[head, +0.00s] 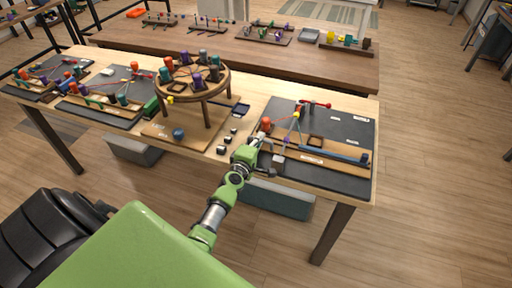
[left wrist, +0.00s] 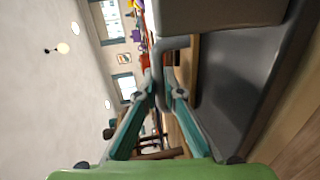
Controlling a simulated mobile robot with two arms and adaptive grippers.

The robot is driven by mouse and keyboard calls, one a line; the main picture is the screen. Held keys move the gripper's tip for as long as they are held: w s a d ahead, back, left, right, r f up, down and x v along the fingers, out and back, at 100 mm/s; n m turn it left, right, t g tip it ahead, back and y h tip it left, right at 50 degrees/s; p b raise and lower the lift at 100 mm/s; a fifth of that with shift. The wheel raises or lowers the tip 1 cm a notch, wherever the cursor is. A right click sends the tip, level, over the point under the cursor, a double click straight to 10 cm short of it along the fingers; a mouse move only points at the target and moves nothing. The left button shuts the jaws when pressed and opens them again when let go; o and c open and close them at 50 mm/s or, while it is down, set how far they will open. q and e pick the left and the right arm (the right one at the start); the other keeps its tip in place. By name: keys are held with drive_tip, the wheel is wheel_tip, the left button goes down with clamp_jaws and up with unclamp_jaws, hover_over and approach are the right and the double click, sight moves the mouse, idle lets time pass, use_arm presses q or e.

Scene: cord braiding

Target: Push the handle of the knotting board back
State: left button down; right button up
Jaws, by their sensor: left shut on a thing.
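The knotting board (head: 348,130) is a dark mat with wooden strips at the right end of the near table. My left gripper (head: 261,141) is at its left front edge. In the left wrist view the teal fingers (left wrist: 160,88) are shut on the grey bent handle (left wrist: 158,46). The handle runs up to a grey-beige block (left wrist: 215,14); a small grey block also shows on the board in the head view (head: 279,158). The handle's grip is largely hidden by the gripper in the head view. My right gripper is in neither view.
An orange spool (head: 266,124), a red-ended piece (head: 316,105) and a blue bar (head: 336,149) are on the board. A round wooden braiding stand (head: 192,91) with several spools stands to the left. Small dark blocks (head: 227,140) lie between.

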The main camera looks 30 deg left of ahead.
use_arm(q)
drive_tip(key=shift+w+r, duration=0.15)
drive_tip(key=c, duration=2.4)
unclamp_jaws()
drive_tip(key=shift+c, duration=0.2)
drive_tip(key=shift+w, duration=0.2)
drive_tip(key=v, duration=1.2)
